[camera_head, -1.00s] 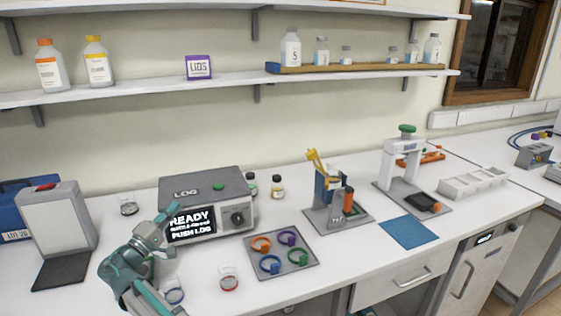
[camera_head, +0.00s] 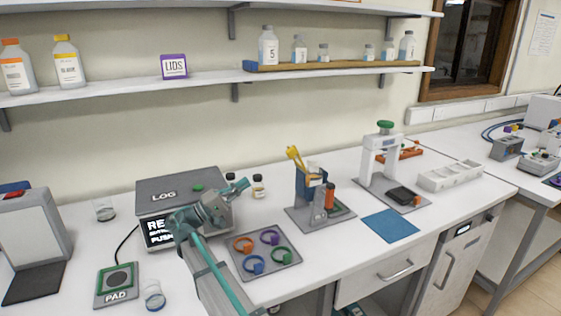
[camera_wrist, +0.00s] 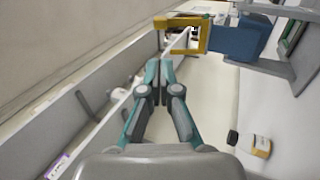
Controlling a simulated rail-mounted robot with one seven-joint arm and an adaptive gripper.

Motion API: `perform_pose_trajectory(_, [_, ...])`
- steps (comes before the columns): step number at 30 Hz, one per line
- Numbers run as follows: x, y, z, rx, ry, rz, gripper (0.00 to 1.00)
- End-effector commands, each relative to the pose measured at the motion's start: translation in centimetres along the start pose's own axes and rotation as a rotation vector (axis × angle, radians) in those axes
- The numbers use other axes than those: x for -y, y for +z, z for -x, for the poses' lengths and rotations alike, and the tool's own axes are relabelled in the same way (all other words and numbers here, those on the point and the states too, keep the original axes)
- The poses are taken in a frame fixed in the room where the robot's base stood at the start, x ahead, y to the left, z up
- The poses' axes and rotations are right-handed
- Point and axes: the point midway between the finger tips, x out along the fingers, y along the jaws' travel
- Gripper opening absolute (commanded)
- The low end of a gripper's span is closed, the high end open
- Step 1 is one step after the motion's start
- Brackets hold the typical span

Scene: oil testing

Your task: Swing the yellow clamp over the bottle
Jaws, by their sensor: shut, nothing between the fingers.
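The yellow clamp (camera_head: 295,157) stands raised and tilted at the top of a fixture with a blue block (camera_head: 306,186). In the wrist view the clamp (camera_wrist: 204,34) is a yellow frame beside the blue block (camera_wrist: 238,38). A pale bottle top (camera_head: 313,168) seems to show beside the clamp; its lower part is hidden. An orange-brown cylinder (camera_head: 330,195) stands at the fixture's right. My gripper (camera_head: 242,185) is left of the fixture, in front of the LOG box. In the wrist view my gripper (camera_wrist: 159,84) is shut and empty, below and left of the clamp, apart from it.
The LOG box (camera_head: 180,188) stands behind my arm. A small amber bottle (camera_head: 258,188) stands between box and fixture, low right in the wrist view (camera_wrist: 250,143). A grey tray (camera_head: 286,262) with coloured rings lies in front. A white press (camera_head: 384,160) stands to the right.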

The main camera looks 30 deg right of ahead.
Motion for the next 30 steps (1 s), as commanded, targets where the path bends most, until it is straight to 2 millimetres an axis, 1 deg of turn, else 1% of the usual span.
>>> perform_pose_trajectory(8, [0.0, 0.0, -0.2, -0.001, 0.000, -0.001, 0.00])
perform_pose_trajectory(13, [-0.1, 0.1, -1.6, 0.000, 0.000, -0.001, 0.00])
perform_pose_trajectory(17, [-0.2, 0.1, -3.7, 0.001, 0.000, -0.001, 0.00])
perform_pose_trajectory(24, [-0.3, 0.0, -8.5, 0.000, 0.000, 0.000, 0.00])
perform_pose_trajectory(30, [-0.3, 0.0, -11.7, 0.000, -0.001, -0.001, 0.00])
